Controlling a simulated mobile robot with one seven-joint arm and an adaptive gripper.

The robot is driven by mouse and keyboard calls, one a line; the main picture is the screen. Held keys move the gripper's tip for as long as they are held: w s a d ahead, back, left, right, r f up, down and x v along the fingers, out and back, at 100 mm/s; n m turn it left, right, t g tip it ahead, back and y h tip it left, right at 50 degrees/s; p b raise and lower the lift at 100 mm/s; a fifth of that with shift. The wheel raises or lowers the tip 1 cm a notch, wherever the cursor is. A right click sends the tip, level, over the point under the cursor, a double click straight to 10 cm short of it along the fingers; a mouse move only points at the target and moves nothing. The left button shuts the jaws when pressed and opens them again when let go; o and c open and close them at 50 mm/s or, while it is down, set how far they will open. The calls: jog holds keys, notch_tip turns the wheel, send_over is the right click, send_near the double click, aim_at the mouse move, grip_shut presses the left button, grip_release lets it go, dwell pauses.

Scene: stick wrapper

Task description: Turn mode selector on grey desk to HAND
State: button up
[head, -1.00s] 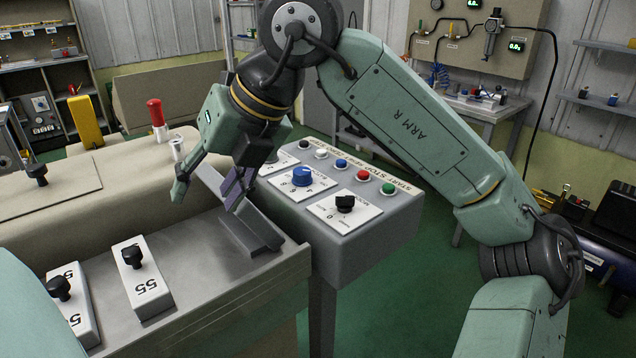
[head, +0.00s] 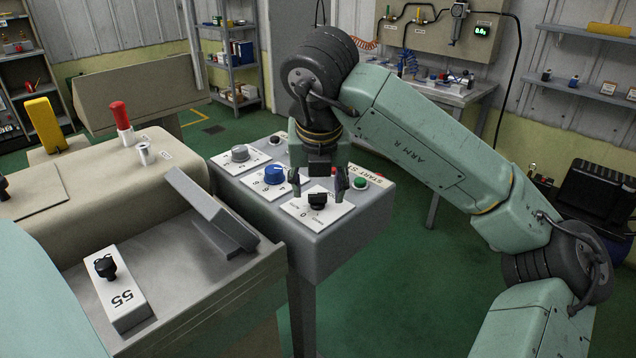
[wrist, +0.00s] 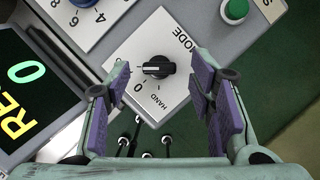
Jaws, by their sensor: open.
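The mode selector is a black knob (head: 317,200) on a white plate (head: 327,219) at the front right corner of the grey desk (head: 335,245). In the wrist view the knob (wrist: 158,67) has a white pointer line aimed left, and its plate reads MODE, 0 and HAND. The left end of the plate's lettering is partly hidden. My gripper (wrist: 165,105) is open and empty, its purple-padded fingers apart on either side of the plate's lower part. In the head view my gripper (head: 320,181) is over the desk, close behind the knob. I cannot tell whether any finger touches it.
A blue knob (head: 274,174), a grey knob (head: 240,153) and a green button (head: 360,182) are close by on the desk. Left of it stands a bench with a slanted grey piece (head: 208,207) and a block marked 55 (head: 118,292). Open green floor lies right.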

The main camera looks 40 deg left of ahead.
jog(key=shift+x, duration=0.8)
jog(key=shift+c, duration=0.4)
jog(key=c, duration=1.1)
